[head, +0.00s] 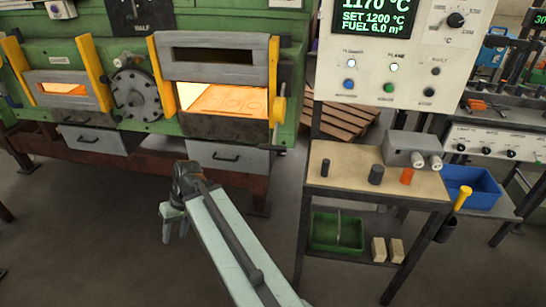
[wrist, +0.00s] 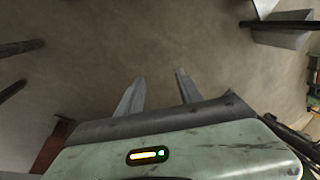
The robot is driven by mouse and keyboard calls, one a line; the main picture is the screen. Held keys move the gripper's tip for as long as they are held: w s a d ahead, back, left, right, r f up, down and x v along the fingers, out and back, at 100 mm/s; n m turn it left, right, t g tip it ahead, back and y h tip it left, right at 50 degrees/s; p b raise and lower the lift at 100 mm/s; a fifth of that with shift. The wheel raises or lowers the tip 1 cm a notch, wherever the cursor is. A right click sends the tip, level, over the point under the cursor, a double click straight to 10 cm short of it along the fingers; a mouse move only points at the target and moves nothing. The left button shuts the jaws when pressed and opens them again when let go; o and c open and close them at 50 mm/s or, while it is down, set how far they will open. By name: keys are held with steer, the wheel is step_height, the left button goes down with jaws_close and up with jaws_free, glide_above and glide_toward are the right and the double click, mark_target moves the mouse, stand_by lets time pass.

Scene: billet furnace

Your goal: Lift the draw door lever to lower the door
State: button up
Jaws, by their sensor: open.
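The draw door (head: 212,58) is the right-hand furnace door, a grey panel in a yellow frame. It is raised, and the glowing opening (head: 222,99) below it shows rounded shapes on the hearth. My gripper (head: 174,232) is in front of the furnace, low and apart from the door and the handle. In the wrist view my gripper (wrist: 157,85) is open, with its two fingers apart over bare floor and nothing between them.
A wooden-topped table (head: 340,184) with small cylinders and a grey box (head: 410,148) stands at the right, below the control panel (head: 400,50). Grey drawers (head: 228,157) sit under the furnace. A smaller glowing door (head: 62,76) is at the left. The floor before the furnace is clear.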

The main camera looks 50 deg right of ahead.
steer(key=w+d+f+m+t+y+b, duration=0.15)
steer(key=d+t+y+b, duration=0.3)
steer(key=d, duration=0.65)
steer(key=m+t+h+b, duration=0.5)
steer(key=t+b, duration=0.4)
steer(key=t, duration=0.5)
glide_toward(274, 150)
steer(key=w+d+y, duration=0.1)
steer(key=w+y, duration=0.1)
steer(key=w, duration=0.1)
steer(key=shift+m+h, duration=0.25)
steer(key=shift+m, duration=0.1)
steer(key=p+x, duration=0.1)
steer(key=x, duration=0.6)
steer(key=shift+w+a+r+p, duration=0.1)
steer(key=shift+w+r+p, duration=0.05)
steer(key=shift+w+p, duration=0.2)
jaws_close()
